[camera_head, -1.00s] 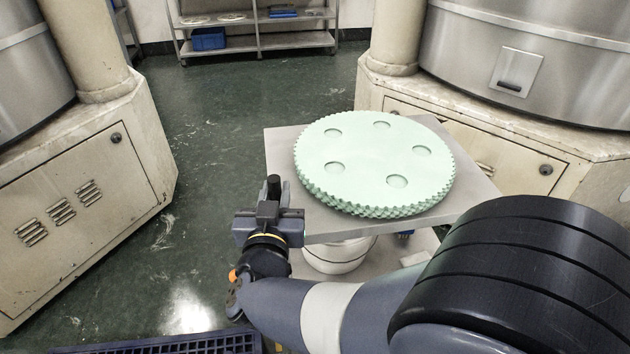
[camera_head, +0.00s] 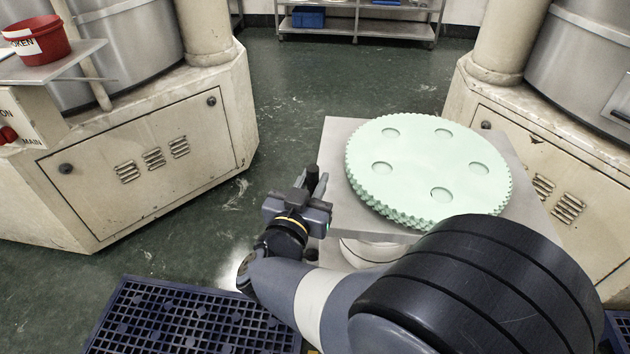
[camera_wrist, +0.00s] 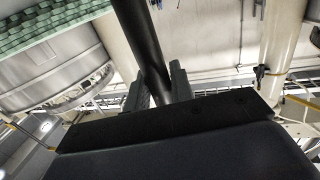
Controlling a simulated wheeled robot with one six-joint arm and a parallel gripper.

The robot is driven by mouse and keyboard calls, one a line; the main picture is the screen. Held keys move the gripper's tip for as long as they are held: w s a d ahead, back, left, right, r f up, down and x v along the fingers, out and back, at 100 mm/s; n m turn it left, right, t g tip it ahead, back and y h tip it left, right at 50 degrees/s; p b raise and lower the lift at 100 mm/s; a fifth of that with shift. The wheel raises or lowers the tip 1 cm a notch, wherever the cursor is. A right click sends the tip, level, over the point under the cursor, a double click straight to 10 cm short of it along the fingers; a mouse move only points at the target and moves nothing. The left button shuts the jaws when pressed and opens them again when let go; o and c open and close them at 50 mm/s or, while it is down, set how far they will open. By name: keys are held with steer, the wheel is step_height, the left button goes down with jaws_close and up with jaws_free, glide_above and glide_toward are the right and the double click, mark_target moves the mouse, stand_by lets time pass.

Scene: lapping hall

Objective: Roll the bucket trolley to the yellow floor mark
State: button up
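The trolley's grey top (camera_head: 334,150) stands in the middle right of the head view. It bears stacked pale green toothed discs (camera_head: 432,165). A white bucket (camera_head: 366,254) shows in part beneath the top; my arm hides much of the trolley's lower part. My gripper (camera_head: 316,184) is at the top's left edge. In the wrist view a black bar (camera_wrist: 146,40), apparently the trolley's handle, runs between the fingers (camera_wrist: 160,88), which look closed on it. I cannot make out a yellow floor mark; a small yellow patch (camera_head: 312,350) at the bottom edge is unclear.
Cream machine bases stand at left (camera_head: 150,165) and right (camera_head: 500,130), with open green floor (camera_head: 330,80) between them. A blue grated platform (camera_head: 190,320) lies front left. A red bucket (camera_head: 38,42) sits on a shelf at left. A metal rack (camera_head: 360,28) stands at the back.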

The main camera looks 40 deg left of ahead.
steer(key=o, duration=0.4)
steer(key=shift+s+a, duration=0.15)
steer(key=shift+a, duration=0.1)
steer(key=shift+s, duration=0.1)
steer(key=v, duration=1)
steer(key=shift+s+d, duration=0.2)
steer(key=shift+s, duration=0.05)
steer(key=x, duration=1)
steer(key=shift+w, duration=0.55)
steer(key=shift+d, duration=0.2)
